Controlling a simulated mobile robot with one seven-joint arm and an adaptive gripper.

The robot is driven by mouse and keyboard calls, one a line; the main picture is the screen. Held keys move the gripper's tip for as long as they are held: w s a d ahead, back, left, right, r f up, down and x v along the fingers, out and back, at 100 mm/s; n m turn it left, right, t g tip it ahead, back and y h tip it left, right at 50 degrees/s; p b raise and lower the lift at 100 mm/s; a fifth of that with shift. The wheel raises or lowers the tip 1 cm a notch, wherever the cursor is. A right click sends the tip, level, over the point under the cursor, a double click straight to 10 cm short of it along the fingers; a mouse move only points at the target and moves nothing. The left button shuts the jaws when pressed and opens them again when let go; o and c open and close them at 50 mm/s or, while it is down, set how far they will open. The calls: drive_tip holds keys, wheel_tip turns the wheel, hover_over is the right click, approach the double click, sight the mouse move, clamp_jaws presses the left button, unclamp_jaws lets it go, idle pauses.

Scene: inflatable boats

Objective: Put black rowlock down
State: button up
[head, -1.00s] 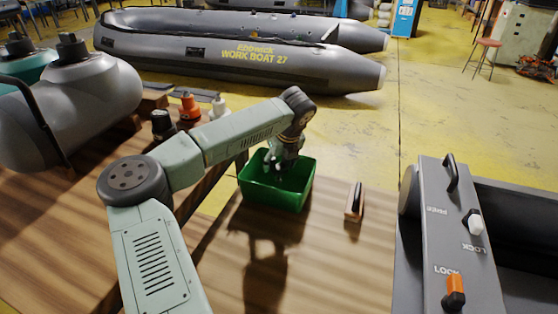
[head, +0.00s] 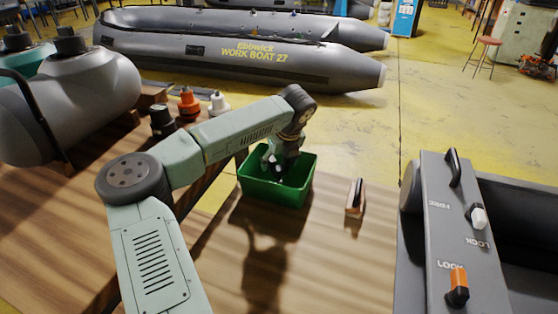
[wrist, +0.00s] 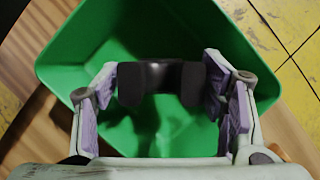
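The black rowlock (wrist: 163,76), a dark U-shaped piece, spans the space between the two pale-padded fingers of my gripper (wrist: 163,88) in the wrist view. Both its ends appear to touch the finger pads, so my gripper looks shut on it. The green bin (wrist: 60,62) opens beneath them, with a dark shadow on its floor. In the head view my gripper (head: 278,168) reaches down inside the green bin (head: 285,193), which stands on the wooden table. The arm and bin hide most of the rowlock there. Whether it touches the bin floor I cannot tell.
A small wooden block with a dark top (head: 355,198) stands right of the bin. A grey panel with black, white and orange fittings (head: 455,225) is at the right. Black, orange and white caps (head: 189,103) stand at the left. Table in front of the bin is clear.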

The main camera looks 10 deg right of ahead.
drive_tip(key=shift+o, duration=0.8)
drive_tip(key=shift+r+p, duration=0.7)
drive_tip(key=shift+p, duration=0.15)
drive_tip(key=b+v, duration=0.2)
drive_tip(key=v, duration=0.9)
drive_tip(key=shift+r, duration=0.4)
drive_tip(key=shift+s+d, duration=0.1)
